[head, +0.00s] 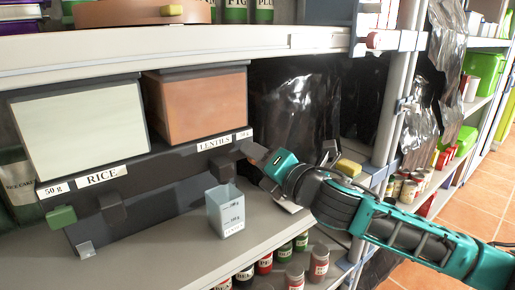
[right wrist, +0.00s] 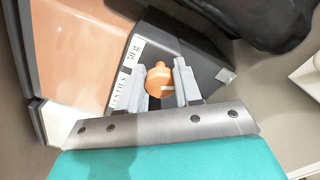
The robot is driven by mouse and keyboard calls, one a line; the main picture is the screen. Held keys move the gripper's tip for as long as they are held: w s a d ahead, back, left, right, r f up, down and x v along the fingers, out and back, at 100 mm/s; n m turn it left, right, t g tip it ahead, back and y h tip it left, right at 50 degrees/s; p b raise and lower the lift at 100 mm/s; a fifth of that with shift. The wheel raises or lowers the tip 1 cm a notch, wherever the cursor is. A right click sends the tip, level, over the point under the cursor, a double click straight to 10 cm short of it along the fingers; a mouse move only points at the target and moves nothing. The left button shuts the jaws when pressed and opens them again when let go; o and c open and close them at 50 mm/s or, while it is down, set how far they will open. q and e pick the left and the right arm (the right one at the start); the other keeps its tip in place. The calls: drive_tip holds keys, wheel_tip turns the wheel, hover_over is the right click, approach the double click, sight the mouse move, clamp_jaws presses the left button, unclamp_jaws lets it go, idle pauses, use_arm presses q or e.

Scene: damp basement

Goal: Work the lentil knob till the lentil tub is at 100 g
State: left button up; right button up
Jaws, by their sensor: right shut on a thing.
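The lentil bin (head: 205,105), with orange-brown contents behind its front, stands on a dark dispenser frame marked LENTILS and 50 g. My right gripper (head: 258,163) reaches in from the right, at the lentil side of the frame. In the right wrist view its two grey fingers (right wrist: 166,84) are shut on the orange lentil knob (right wrist: 159,76). In the head view the gripper hides the knob. The pale blue lentil tub (head: 228,214), with printed gram marks, stands upright on the shelf below the lentil outlet (head: 223,168). I cannot make out its fill level. My left gripper is not in view.
The rice bin (head: 80,127) stands to the left, with a green knob (head: 61,217) and its own outlet. A yellow sponge-like block (head: 348,167) lies behind my right wrist. Several tins stand on the lower shelf. Dark plastic sheeting hangs behind the gripper.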

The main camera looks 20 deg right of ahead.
drive_tip(key=m+p, duration=0.2)
drive_tip(key=m, duration=0.2)
drive_tip(key=shift+m, duration=0.4)
idle(0.4)
drive_tip(key=o, duration=1)
drive_tip(key=shift+f, duration=0.1)
drive_tip(key=shift+b+v, duration=1.1)
drive_tip(key=shift+v, duration=5.35)
